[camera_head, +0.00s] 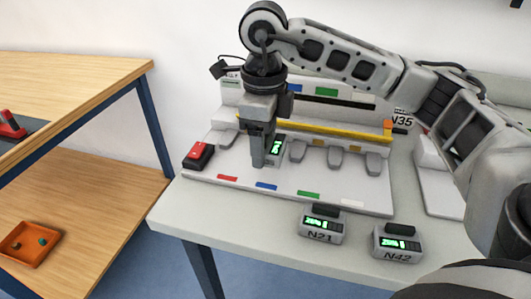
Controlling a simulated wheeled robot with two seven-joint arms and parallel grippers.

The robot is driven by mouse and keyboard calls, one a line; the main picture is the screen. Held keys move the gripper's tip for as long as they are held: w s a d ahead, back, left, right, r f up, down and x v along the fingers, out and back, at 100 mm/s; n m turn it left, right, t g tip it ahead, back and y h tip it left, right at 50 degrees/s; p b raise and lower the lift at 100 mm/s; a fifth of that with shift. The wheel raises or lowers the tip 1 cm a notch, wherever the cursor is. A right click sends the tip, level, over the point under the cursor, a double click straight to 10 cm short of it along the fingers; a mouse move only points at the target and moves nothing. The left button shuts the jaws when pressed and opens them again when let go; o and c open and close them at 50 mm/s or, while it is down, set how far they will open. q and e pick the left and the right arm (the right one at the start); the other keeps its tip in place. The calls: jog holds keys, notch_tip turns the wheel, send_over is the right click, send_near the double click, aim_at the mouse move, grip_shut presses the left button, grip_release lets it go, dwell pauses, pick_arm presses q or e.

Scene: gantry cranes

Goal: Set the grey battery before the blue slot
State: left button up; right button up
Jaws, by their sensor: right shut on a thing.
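My right gripper (262,150) points down over the white charging station (330,195), shut on a grey battery (280,152). The battery's green display shows just right of the fingers, which hide much of it. It is between the grey dividers, behind the blue strip (266,186); whether it touches the station's floor I cannot tell. A red strip (228,178), a green strip (308,195) and a white strip (352,204) mark the other places along the front. My left gripper is not in view.
Two grey batteries, N21 (321,225) and N42 (397,244), stand on the table in front of the station. A label N35 (402,121) shows behind at the right. A red and black block (198,155) sits at the station's left end. A yellow bar (320,131) crosses behind the slots.

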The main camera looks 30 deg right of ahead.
aim_at(266, 150)
jog(key=f, duration=0.3)
jog(key=shift+w+d+f, duration=0.1)
jog(key=shift+w+d, duration=0.2)
jog(key=shift+d, duration=0.05)
jog(key=shift+f, duration=0.4)
jog(key=shift+f, duration=0.1)
jog(key=o, duration=0.8)
jog(key=shift+f, duration=0.1)
notch_tip(266, 150, up, 12)
jog(key=shift+r+p, duration=0.2)
jog(key=shift+p, duration=0.4)
